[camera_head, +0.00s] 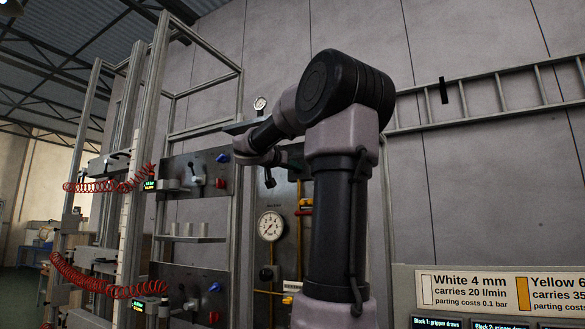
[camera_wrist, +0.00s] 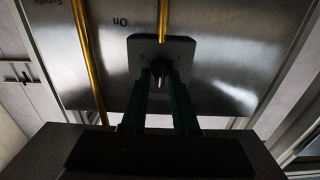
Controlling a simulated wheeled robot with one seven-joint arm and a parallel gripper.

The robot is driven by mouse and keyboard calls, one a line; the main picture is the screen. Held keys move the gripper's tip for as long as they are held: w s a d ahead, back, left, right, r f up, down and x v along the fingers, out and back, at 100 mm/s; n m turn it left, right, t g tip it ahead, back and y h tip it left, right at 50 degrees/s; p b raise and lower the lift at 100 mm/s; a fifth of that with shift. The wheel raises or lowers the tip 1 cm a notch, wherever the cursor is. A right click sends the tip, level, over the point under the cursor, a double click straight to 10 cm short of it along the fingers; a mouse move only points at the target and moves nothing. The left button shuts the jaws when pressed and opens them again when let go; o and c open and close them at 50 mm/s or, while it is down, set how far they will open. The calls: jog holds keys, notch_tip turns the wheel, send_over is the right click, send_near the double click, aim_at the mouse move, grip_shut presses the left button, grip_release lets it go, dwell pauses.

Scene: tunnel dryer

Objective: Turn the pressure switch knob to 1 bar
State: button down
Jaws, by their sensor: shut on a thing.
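In the wrist view my gripper (camera_wrist: 161,78) reaches a small dark knob (camera_wrist: 160,68) on a dark square plate (camera_wrist: 180,46), with its two fingers shut on the knob's sides. The knob's pointer and any scale are too dark to read, so its setting cannot be told. An upside-down "On" label shows beside the plate. In the head view my gripper (camera_head: 268,180) is small and dark in front of the metal panel, and the knob it holds cannot be made out there. A round white pressure gauge (camera_head: 271,226) sits on the panel below; its reading is too small to tell.
Yellow pipes (camera_wrist: 90,65) run along the panel near the plate. A second panel (camera_head: 190,180) with a lever and red and blue knobs stands to the left, with red coiled hoses (camera_head: 90,280). A sign (camera_head: 480,290) about hoses stands at the lower right.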

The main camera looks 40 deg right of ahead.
jog(key=n, duration=2.4)
jog(key=shift+w+a+f, duration=0.15)
jog(key=shift+w+f, duration=0.1)
jog(key=shift+f, duration=0.15)
jog(key=shift+n, duration=0.4)
jog(key=c, duration=0.9)
grip_release()
jog(key=shift+a, duration=0.1)
jog(key=v, duration=1)
jog(key=shift+s+a, duration=0.15)
jog(key=shift+a, duration=0.15)
